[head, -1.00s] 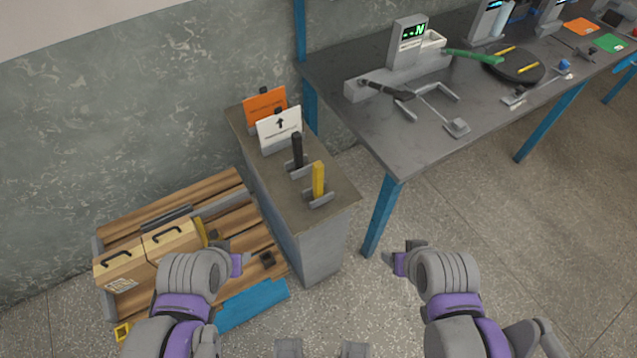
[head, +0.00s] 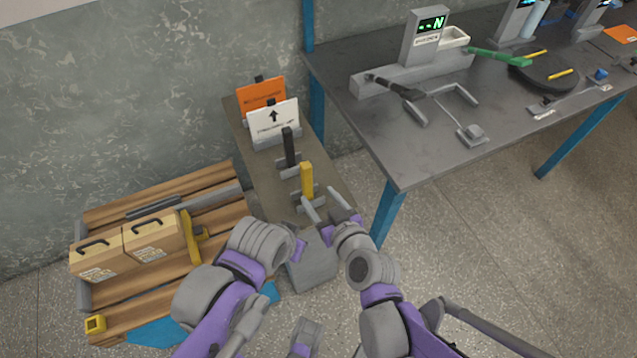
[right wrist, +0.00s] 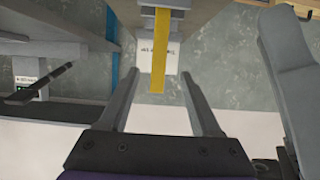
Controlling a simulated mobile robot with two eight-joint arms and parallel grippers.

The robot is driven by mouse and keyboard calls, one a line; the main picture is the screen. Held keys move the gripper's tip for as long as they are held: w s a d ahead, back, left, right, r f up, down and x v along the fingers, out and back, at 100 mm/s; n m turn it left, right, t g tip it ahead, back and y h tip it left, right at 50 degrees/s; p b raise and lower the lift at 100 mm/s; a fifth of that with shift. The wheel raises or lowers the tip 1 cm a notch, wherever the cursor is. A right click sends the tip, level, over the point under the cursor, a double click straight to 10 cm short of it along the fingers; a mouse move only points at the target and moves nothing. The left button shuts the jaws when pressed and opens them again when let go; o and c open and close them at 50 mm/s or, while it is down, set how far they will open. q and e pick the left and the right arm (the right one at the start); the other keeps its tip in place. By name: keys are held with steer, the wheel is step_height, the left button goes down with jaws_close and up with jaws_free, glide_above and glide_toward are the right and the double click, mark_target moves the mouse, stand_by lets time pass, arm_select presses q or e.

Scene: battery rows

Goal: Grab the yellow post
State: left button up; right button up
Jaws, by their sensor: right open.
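The yellow post (head: 306,180) stands upright in a grey holder near the front end of the narrow stand. My right gripper (head: 328,204) is open and empty, with its fingertips close to the post's lower right side. In the right wrist view the yellow post (right wrist: 158,62) appears inverted, in the gap between the two open fingers (right wrist: 160,98). I cannot tell whether it is between them in depth, but neither finger visibly touches it. My left gripper (head: 297,250) is low beside the stand's front end; its fingers are not clear.
A black post (head: 289,148) stands just behind the yellow one. A white arrow sign (head: 273,122) and an orange sign (head: 261,95) are farther back. A wooden pallet (head: 215,172) with boxes lies left; a grey workbench (head: 420,150) stands right.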

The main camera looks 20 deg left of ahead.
mark_target(309, 182)
steer(key=x, duration=0.9)
steer(key=shift+w, duration=0.1)
jaws_close()
